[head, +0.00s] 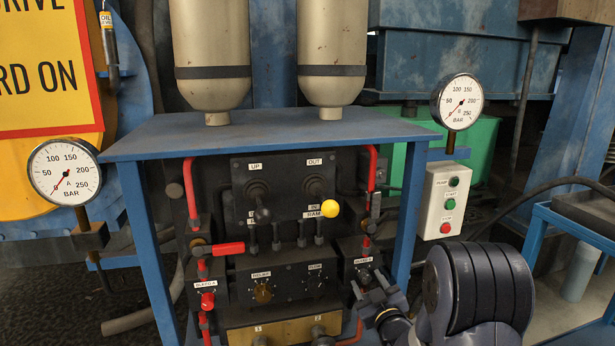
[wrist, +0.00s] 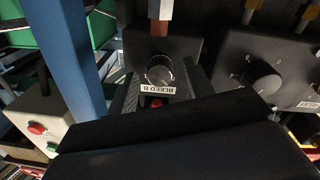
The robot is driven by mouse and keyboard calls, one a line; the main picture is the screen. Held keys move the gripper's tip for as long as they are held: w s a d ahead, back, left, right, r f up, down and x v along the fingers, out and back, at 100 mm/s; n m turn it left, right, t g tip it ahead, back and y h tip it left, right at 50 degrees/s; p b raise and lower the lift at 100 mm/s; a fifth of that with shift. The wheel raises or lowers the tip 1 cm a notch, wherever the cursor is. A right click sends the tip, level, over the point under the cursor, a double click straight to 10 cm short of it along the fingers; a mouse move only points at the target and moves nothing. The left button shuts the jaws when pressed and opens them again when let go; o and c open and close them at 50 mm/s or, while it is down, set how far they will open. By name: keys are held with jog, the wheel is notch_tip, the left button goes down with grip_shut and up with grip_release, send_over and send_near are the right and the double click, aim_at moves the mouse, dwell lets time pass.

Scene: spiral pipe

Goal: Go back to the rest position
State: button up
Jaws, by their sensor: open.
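My gripper (head: 368,284) is low at the right front of the black valve panel (head: 285,185), just below the BLEED B label (head: 363,261). Its fingers stand apart. In the wrist view the fingers lie on either side of the dark round BLEED B knob (wrist: 160,70), with a gap between them. I cannot tell whether a finger touches the knob. Part of the knob is hidden behind the gripper in the head view. My arm comes in from the lower right.
A blue frame (head: 270,132) surrounds the panel, its right leg (head: 408,210) close to my arm. A pump button box (head: 440,200) and gauge B (head: 457,102) are at right, gauge A (head: 65,172) at left. Red levers (head: 228,248) and a yellow-knobbed lever (head: 330,208) stick out.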

jog(key=m+p, duration=0.3)
jog(key=shift+r, duration=0.3)
jog(key=m+p, duration=0.3)
jog(key=p, duration=0.1)
jog(key=shift+f+m, duration=0.1)
jog(key=shift+m, duration=0.2)
jog(key=shift+v, duration=1.2)
jog(key=shift+f, duration=0.2)
